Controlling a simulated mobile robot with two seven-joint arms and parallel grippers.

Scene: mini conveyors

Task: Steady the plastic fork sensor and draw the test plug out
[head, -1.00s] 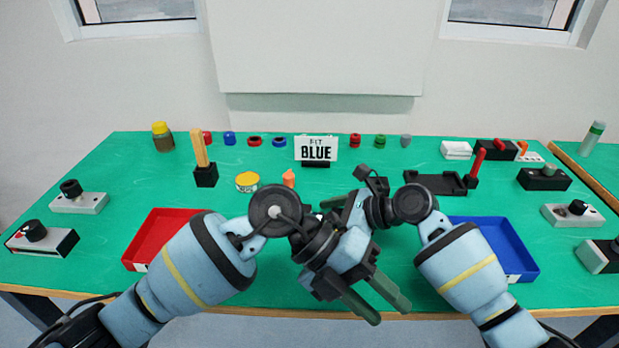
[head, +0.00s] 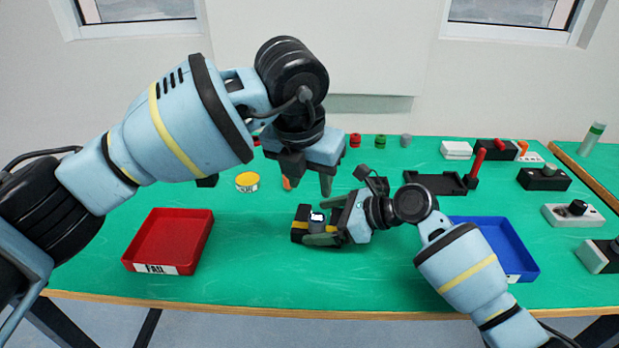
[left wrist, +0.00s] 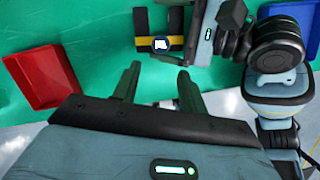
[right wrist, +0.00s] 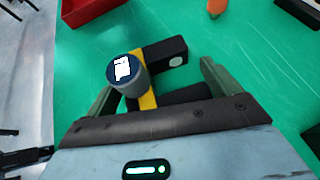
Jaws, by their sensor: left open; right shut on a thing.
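The plastic fork sensor (head: 300,224), black with a yellow band, lies on the green table. It also shows in the left wrist view (left wrist: 175,20) and right wrist view (right wrist: 167,53). The test plug (head: 318,217), a grey cylinder with a dark blue, white-marked top, stands at the sensor; its top (right wrist: 123,69) faces the right wrist camera. My right gripper (head: 316,224) is shut on the sensor, one finger on each side. My left gripper (head: 307,181) is open and empty, above and behind the sensor, pointing down. How deep the plug sits is hidden.
A red tray (head: 135,262) marked FAIL stands left and a blue tray (head: 531,268) right. A yellow-lidded tin (head: 247,181) and an orange piece (head: 287,184) stand behind. A black holder (head: 435,183) is at the back right. The table front is clear.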

